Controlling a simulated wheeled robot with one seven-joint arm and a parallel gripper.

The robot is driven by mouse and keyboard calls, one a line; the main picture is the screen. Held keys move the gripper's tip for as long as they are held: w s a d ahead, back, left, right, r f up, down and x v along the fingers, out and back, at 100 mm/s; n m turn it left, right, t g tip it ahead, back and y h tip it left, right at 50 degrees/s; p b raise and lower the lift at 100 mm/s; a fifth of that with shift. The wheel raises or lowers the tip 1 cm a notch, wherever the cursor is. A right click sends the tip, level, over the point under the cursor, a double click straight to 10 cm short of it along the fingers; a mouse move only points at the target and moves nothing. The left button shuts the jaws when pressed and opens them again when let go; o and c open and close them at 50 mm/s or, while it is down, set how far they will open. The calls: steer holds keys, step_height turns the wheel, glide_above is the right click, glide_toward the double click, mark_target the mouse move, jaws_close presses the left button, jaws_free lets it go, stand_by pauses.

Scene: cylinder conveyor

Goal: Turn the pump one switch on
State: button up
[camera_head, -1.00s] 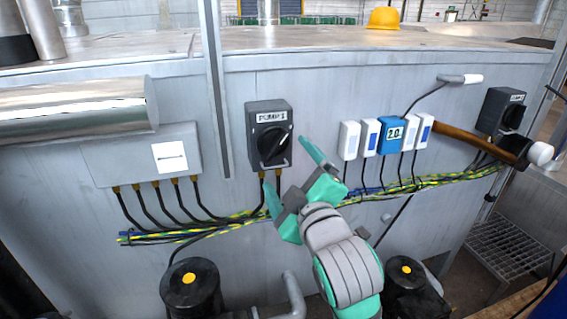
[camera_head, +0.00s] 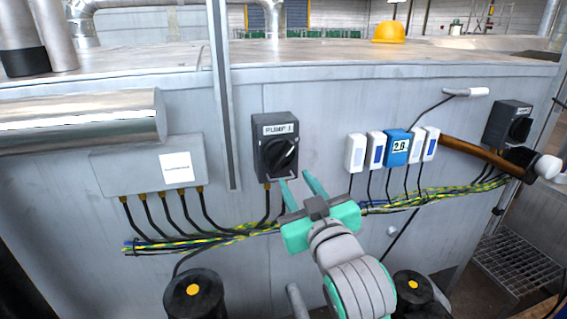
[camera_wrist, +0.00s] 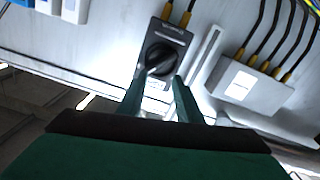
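The pump one switch (camera_head: 275,130) is a dark grey box with a white label and a black rotary knob (camera_head: 281,157), fixed to the grey metal wall. The knob's ridge slants from lower left to upper right. My gripper (camera_head: 297,182) is just below and in front of the box, fingers pointing up at it. In the wrist view the switch (camera_wrist: 166,36) and knob (camera_wrist: 159,58) lie just beyond the gap between the two green fingers. The fingers are apart with nothing between them. I see no clear contact with the knob.
Left of the switch is a grey junction box (camera_head: 140,168) with cables, and a vertical metal rail (camera_head: 224,110). Right of it are small white and blue modules (camera_head: 396,147) and a second switch (camera_head: 508,124). Black cylindrical units (camera_head: 195,295) with yellow dots stand below.

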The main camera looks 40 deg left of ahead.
mark_target(283, 162)
steer(key=w+a+m, duration=0.2)
steer(key=a+m, duration=0.1)
steer(key=w+a+m, duration=0.2)
steer(key=a+m, duration=0.1)
steer(key=w+a+m, duration=0.3)
steer(key=shift+a+f+m, duration=0.1)
steer(key=shift+f+m, duration=0.05)
steer(key=shift+m, duration=0.25)
steer(key=shift+c, duration=0.3)
jaws_close()
